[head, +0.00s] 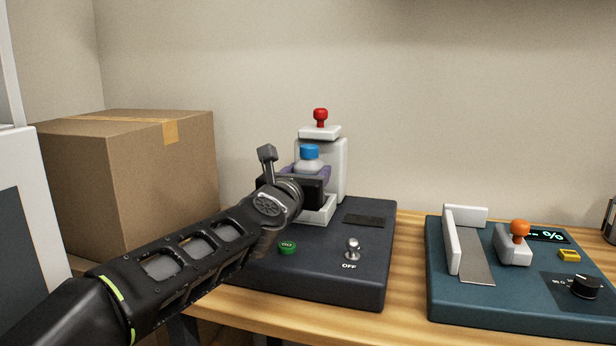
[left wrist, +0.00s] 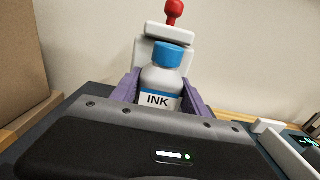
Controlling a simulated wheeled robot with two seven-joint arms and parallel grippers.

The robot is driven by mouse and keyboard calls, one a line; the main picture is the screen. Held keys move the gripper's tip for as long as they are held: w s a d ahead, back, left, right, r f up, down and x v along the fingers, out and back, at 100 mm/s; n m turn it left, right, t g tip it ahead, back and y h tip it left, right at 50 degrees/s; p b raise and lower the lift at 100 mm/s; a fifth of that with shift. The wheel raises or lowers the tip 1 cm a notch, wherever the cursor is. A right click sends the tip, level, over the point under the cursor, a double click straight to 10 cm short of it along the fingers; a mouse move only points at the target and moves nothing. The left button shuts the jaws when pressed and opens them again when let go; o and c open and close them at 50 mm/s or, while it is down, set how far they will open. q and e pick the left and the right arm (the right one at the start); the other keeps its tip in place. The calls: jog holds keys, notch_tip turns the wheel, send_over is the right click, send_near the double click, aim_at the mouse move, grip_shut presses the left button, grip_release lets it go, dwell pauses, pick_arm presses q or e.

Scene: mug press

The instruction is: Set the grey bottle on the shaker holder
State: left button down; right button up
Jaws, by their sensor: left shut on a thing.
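The grey bottle (head: 308,164) has a blue cap and stands upright at the shaker holder (head: 322,211), a white tray with a white back post and a red knob above. In the left wrist view the bottle (left wrist: 161,80) shows an INK label and sits between two purple fingers, in front of the white post. My left gripper (head: 312,174) is shut on the bottle, reaching in from the left. The gripper hides the bottle's bottom, so I cannot tell whether it touches the tray. My right gripper is not in view.
The holder stands on a dark machine base (head: 372,236) with a green button (head: 287,247) and a metal toggle (head: 352,249) marked OFF. A cardboard box (head: 140,185) stands left. A teal device (head: 480,300) with an orange knob stands right. Bare wood (head: 410,262) separates the two machines.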

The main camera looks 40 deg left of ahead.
pick_arm(q)
jog(key=c, duration=0.6)
grip_release()
jog(key=shift+f, duration=0.15)
jog(key=shift+r, duration=0.2)
jog(key=p+v, duration=0.2)
jog(key=v, duration=0.9)
jog(key=shift+s+d+f+p, duration=0.1)
jog(key=shift+s+d+p, duration=0.15)
jog(key=shift+s, duration=0.25)
jog(key=shift+a, duration=0.1)
